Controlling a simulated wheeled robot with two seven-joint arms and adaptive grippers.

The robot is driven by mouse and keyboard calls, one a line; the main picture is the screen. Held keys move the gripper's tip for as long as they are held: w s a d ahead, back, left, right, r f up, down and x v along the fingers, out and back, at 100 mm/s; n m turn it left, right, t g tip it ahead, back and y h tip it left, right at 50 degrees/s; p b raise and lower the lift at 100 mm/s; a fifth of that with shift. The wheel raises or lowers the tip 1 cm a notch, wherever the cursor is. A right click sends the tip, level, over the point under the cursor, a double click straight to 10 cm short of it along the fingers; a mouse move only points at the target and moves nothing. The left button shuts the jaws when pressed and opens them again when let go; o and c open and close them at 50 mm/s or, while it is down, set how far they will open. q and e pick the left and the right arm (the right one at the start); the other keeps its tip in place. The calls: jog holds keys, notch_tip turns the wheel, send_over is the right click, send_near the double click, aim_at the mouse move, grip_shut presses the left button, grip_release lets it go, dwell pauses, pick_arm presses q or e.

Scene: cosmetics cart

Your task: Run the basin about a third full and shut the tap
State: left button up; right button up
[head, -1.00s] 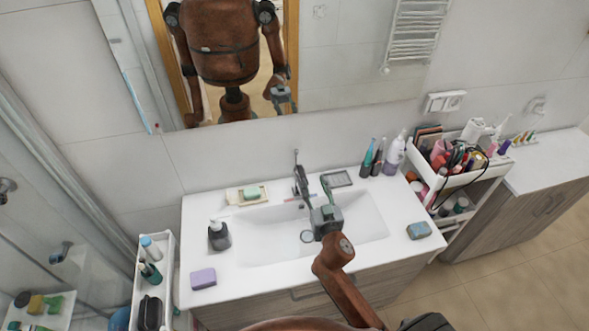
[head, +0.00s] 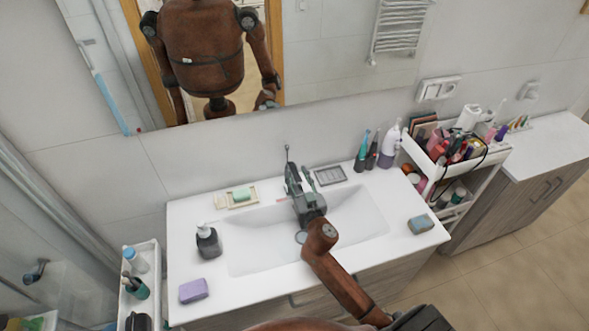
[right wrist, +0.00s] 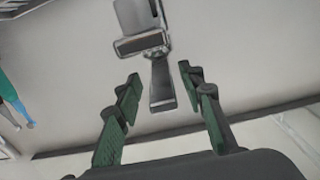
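The grey metal tap (head: 290,170) stands at the basin's back edge, partly hidden by my right gripper (head: 302,190). In the right wrist view the tap (right wrist: 145,45) lies ahead of the right gripper (right wrist: 160,80). Its narrow end part shows between the two green-padded fingers, with gaps on both sides. The right gripper is open; I see no contact. My left gripper is not in view.
A soap dispenser (head: 207,241) and purple sponge (head: 193,290) stand left of the basin. A soap dish (head: 237,201) and a grey tray (head: 330,175) lie behind. Bottles (head: 388,147) stand at the back right, by a loaded cart (head: 462,182).

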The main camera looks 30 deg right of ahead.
aim_at(293, 168)
jog(key=shift+x, duration=1.7)
jog(key=shift+a, duration=0.15)
jog(key=shift+s, duration=0.1)
jog(key=c, duration=0.3)
grip_shut()
